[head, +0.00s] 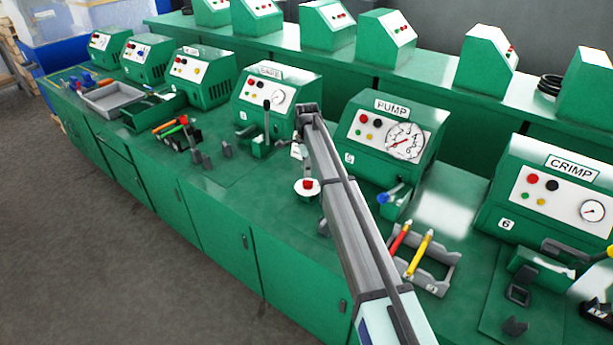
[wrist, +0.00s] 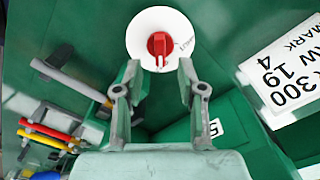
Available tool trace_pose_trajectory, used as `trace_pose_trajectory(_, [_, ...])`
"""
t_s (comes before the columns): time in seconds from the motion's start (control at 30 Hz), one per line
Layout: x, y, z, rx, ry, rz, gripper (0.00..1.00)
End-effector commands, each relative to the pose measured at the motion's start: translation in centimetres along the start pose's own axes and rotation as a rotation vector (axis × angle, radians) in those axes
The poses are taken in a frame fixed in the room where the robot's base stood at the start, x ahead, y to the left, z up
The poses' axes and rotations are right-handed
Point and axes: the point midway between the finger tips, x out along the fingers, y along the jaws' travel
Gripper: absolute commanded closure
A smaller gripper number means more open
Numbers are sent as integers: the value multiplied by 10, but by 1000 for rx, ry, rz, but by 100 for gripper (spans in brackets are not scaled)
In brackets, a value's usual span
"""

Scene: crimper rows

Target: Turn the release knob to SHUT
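The release knob appears to be the red knob (wrist: 160,44) on a white round dial (wrist: 140,32) in the wrist view. White marks on the knob point toward the picture's bottom. Small lettering stands at the dial's right and is too small to read surely. My gripper (wrist: 159,70) is open and empty, its fingertips on either side just below the knob in the picture, apart from it. In the head view the red knob (head: 308,183) and its dial (head: 299,193) sit on the green bench, left of my arm. My fingers cannot be made out there.
The PUMP cabinet (head: 358,134) with a gauge stands behind and right of the dial. A grey rack (head: 437,287) with red and yellow tools lies to the right. A black upright lever (head: 267,125) stands left. A white printed plate (wrist: 285,75) is at right in the wrist view.

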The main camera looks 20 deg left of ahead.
Motion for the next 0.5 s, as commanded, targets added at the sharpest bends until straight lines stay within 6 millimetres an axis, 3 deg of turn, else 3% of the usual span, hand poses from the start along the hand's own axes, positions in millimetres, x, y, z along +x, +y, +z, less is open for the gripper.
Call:
trace_pose_trajectory(0.3, [43,0,0,0,0,1,60])
trace_pose_trajectory(0.5, [52,0,0,0,0,0,60])
